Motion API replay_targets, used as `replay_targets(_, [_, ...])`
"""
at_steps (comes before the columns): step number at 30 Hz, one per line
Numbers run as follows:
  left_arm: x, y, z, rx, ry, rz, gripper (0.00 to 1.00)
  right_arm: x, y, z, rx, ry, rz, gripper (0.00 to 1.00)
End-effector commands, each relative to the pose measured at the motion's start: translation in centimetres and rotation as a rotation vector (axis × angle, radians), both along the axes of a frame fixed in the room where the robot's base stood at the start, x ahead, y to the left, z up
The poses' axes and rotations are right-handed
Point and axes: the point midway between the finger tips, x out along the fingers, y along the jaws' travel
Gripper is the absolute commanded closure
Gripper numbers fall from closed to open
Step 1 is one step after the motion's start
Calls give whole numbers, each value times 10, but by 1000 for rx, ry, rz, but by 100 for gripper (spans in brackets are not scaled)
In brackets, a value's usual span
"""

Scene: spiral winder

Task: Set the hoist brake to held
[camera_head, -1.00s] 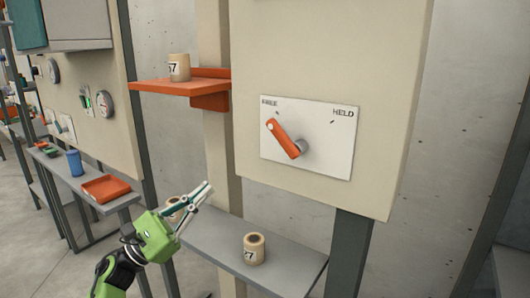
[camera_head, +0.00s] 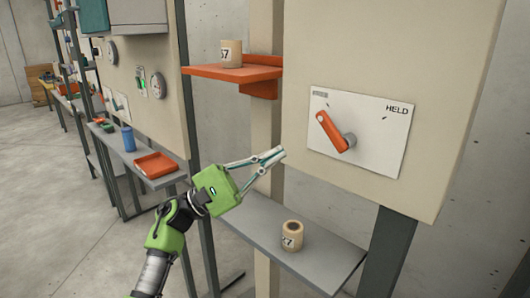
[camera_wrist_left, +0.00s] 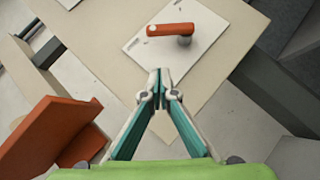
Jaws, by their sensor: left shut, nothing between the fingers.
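The hoist brake is an orange lever (camera_head: 332,132) on a white plate (camera_head: 377,160), fixed to a beige panel. The lever tilts up and left from its grey pivot, toward the left label, which is too small to read clearly now. The word HELD is at the plate's upper right. In the left wrist view the lever (camera_wrist_left: 172,30) and plate (camera_wrist_left: 205,35) show beyond the fingertips. My left gripper (camera_head: 281,153) is shut and empty, left of the plate and apart from the lever. Its closed fingertips also show in the left wrist view (camera_wrist_left: 160,75). My right gripper is not in view.
An orange shelf (camera_head: 225,73) with a labelled spool (camera_head: 231,54) juts out left of the panel. A grey shelf (camera_head: 330,266) below holds another spool (camera_head: 292,235). An orange tray (camera_head: 156,165) and blue cup (camera_head: 128,139) stand farther left.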

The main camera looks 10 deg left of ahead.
Motion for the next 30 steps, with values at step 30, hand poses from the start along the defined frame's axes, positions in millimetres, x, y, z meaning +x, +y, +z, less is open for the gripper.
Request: replay_targets(30, [-2, -65, 54, -1, 0, 0, 100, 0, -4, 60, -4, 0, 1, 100])
